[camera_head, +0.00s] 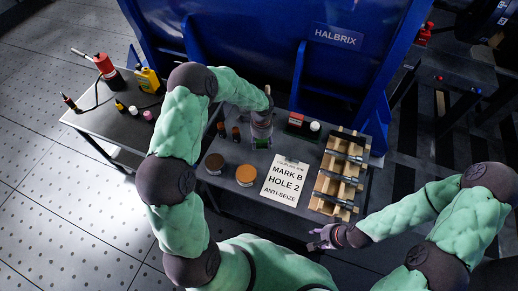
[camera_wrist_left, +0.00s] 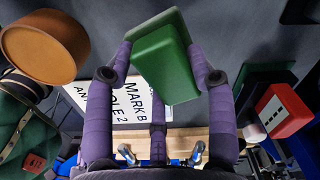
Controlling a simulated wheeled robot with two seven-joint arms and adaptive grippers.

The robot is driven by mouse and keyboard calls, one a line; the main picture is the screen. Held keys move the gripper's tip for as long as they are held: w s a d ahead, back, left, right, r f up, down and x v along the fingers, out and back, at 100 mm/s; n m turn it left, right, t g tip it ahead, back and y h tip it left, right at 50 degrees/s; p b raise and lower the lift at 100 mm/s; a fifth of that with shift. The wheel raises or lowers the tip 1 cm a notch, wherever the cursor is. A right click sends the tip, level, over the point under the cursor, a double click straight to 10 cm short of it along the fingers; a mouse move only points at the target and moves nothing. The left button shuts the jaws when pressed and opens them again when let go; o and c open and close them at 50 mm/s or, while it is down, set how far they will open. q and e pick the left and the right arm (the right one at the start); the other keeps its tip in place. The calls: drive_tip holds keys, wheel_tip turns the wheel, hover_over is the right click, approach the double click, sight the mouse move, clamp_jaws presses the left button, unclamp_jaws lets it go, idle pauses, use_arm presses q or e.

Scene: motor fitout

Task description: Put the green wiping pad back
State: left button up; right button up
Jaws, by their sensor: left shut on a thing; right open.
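The green wiping pad (camera_wrist_left: 165,64) is a green block held between the fingers of my left gripper (camera_wrist_left: 163,78) in the left wrist view. In the head view only a small green part of the pad (camera_head: 262,143) shows below my left gripper (camera_head: 262,132), over the back middle of the table. I cannot tell whether the pad touches the table. My right gripper (camera_head: 322,238) is open and empty at the table's front right edge.
On the table (camera_head: 225,198) are a white card (camera_head: 286,181), a brown round container (camera_head: 214,163), an orange-topped one (camera_head: 246,175), a red-and-black box (camera_head: 296,121) and a wooden rack with metal bolts (camera_head: 341,173). A side table (camera_head: 90,120) holds bottles. A blue machine (camera_head: 270,50) stands behind.

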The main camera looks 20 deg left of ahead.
sight(259, 147)
use_arm(q)
drive_tip(key=shift+s+a+f, duration=0.15)
drive_tip(key=shift+a+f, duration=0.1)
drive_tip(key=shift+f, duration=0.1)
drive_tip(key=shift+s+a+f+b, duration=0.1)
drive_tip(key=shift+f+b, duration=0.45)
drive_tip(key=shift+f, duration=0.35)
drive_tip(key=shift+s+a+f+b, duration=0.1)
drive_tip(key=shift+f+b, duration=0.4)
drive_tip(key=shift+f, duration=0.4)
drive_tip(key=shift+f, duration=0.15)
drive_tip(key=o, duration=1.1)
drive_tip(key=shift+o, duration=0.2)
wheel_tip(259, 147, up, 12)
drive_tip(key=p, duration=0.4)
drive_tip(key=shift+p, duration=0.3)
